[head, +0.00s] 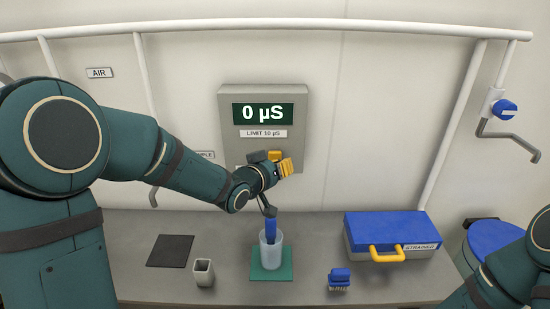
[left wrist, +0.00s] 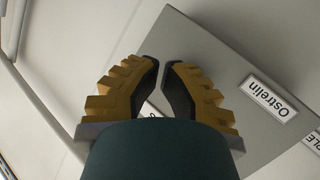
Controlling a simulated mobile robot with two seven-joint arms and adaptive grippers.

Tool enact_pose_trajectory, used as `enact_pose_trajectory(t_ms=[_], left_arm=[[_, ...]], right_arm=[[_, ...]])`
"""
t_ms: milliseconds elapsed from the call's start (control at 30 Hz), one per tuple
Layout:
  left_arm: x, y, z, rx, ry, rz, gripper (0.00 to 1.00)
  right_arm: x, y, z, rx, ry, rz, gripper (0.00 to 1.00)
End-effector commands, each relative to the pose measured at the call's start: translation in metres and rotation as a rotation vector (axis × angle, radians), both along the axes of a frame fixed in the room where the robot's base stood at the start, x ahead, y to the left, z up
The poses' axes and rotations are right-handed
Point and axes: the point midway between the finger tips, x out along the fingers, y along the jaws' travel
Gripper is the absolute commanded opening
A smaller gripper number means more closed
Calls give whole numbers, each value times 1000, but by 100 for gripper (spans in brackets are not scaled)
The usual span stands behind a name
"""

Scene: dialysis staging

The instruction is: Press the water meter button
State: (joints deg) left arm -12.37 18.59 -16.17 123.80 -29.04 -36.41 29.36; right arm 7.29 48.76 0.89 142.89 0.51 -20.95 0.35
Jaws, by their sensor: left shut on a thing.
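The water meter (head: 228,145) is a grey box on the back wall. Its dark green screen (head: 263,114) reads "0 µS", above a "LIMIT 10 µS" label. My left gripper (head: 280,162), with yellow fingers, is in front of the meter's lower part. In the left wrist view its fingers (left wrist: 163,85) are closed close together with the grey meter face (left wrist: 215,60) behind them. What sits between the pads cannot be made out. No button shows; the gripper covers part of the lower meter. Contact with the meter cannot be told. My right gripper is out of view.
Below the gripper, a blue stick-like thing (head: 271,226) stands in a clear cup (head: 271,258) on a green mat (head: 257,277).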

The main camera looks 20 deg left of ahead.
Motion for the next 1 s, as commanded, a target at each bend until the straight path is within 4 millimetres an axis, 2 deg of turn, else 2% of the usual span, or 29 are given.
enact_pose_trajectory(t_ms=[767,1000], left_arm=[[0,0,0,0,0,0,0],[7,2,-1,1,-1,1,0]], right_arm=[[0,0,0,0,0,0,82],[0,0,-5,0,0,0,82]])
